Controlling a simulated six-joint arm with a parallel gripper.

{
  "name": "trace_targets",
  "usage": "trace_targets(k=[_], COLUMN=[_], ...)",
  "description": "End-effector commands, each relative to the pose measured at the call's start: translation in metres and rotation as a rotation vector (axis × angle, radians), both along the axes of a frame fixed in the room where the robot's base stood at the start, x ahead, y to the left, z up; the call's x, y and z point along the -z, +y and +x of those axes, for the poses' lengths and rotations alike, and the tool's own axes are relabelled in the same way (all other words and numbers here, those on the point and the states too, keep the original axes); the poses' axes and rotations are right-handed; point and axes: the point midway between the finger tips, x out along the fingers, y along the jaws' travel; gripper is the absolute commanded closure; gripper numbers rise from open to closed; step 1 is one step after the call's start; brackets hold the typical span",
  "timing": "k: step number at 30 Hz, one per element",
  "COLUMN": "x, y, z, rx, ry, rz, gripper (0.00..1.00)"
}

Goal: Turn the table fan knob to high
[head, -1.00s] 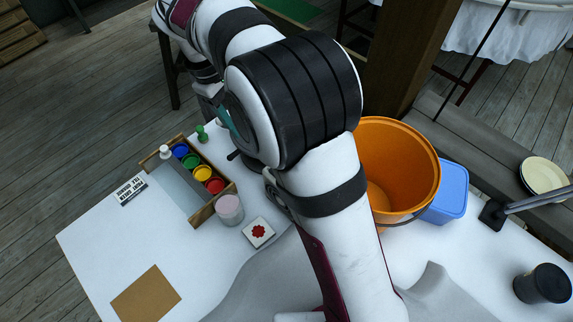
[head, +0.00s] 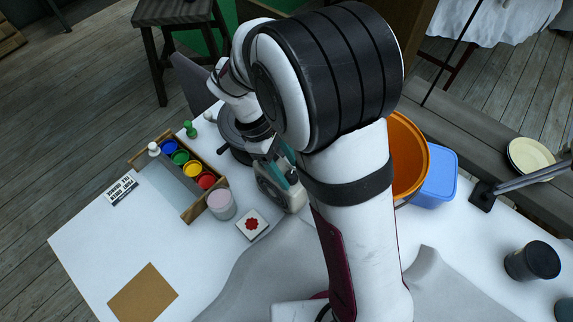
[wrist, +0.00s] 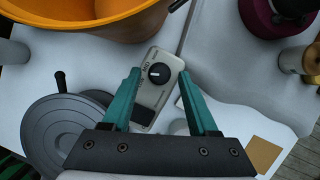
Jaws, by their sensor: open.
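A beige control box (wrist: 168,96) lies on the white table in the wrist view, with a round black knob (wrist: 159,73) on its face. The knob has a white mark, but its setting is too small to read. My gripper (wrist: 160,76) is open, its two teal fingers apart on either side of the knob. In the head view the box (head: 276,187) stands below the teal fingers of my gripper (head: 285,168); the knob is hidden there.
An orange bucket (wrist: 105,25) is close behind the box, with a blue tub (head: 438,178) beside it. A grey disc with a black handle (wrist: 62,125) lies left of the box. A paint tray (head: 145,190), pink cup (head: 221,204) and red-flower tile (head: 253,224) stand nearby.

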Motion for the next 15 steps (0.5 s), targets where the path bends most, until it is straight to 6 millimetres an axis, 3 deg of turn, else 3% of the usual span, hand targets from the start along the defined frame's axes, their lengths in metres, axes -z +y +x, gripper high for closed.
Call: trace_targets(k=[7,15], x=[0.0008,0.0006], y=[-0.0004,-0.0002], z=[0.0000,0.0001], rx=[0.001,0.000], ry=[0.000,0.000], rz=[0.000,0.000], gripper=[0.40,0.89])
